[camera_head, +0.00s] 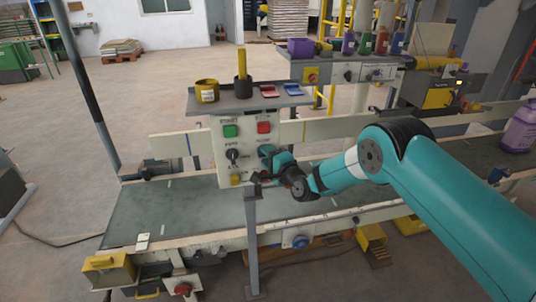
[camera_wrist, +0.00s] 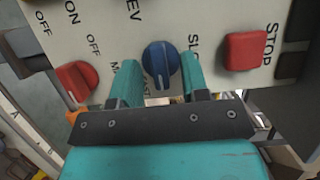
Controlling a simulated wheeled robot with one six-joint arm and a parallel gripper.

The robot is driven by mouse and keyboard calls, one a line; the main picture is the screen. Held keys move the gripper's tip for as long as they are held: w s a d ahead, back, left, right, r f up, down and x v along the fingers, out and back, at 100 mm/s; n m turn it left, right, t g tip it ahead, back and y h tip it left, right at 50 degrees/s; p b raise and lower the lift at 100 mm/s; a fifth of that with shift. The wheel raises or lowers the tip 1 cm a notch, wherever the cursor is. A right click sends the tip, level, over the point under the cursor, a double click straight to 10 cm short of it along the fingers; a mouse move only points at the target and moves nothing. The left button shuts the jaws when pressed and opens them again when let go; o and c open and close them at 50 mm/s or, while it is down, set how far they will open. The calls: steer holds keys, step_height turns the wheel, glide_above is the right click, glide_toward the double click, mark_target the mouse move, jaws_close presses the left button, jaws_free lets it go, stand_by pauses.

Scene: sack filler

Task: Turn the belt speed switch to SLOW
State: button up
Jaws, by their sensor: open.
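The blue switch (camera_wrist: 160,60) is a round knob with a raised grip on the white control panel. Partly hidden lettering beside it reads "SLO" on its right and "AST" below left. A pale mark shows low on the knob, toward the lower side of the wrist view; its exact setting is hard to read. My gripper (camera_wrist: 160,76) is open, with one teal finger on each side of the knob; contact is unclear. In the head view my gripper (camera_head: 261,166) is at the right side of the panel (camera_head: 248,158), partly covering the switch.
A red STOP button (camera_wrist: 246,51) lies close right of the knob, and a red knob (camera_wrist: 75,80) lies left. A green button (camera_head: 230,131) and black knob (camera_head: 233,155) share the panel. A tray (camera_head: 248,100) with cups tops it. A conveyor belt (camera_head: 160,212) runs below.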

jaws_close()
steer(key=shift+b, duration=0.35)
steer(key=shift+a+r+n+g+h+b, duration=0.15)
steer(key=shift+n+h+b, duration=1.1)
steer(key=shift+n+b, duration=1)
steer(key=shift+a+r+n+g+h+b, duration=0.1)
steer(key=shift+n+g+h+b, duration=0.1)
steer(key=shift+n+h+b, duration=1.6)
steer(key=shift+a+r+n+g+h+b, duration=0.15)
steer(key=shift+n+h+b, duration=0.6)
steer(key=shift+n+b, duration=1.95)
steer(key=shift+d, duration=0.1)
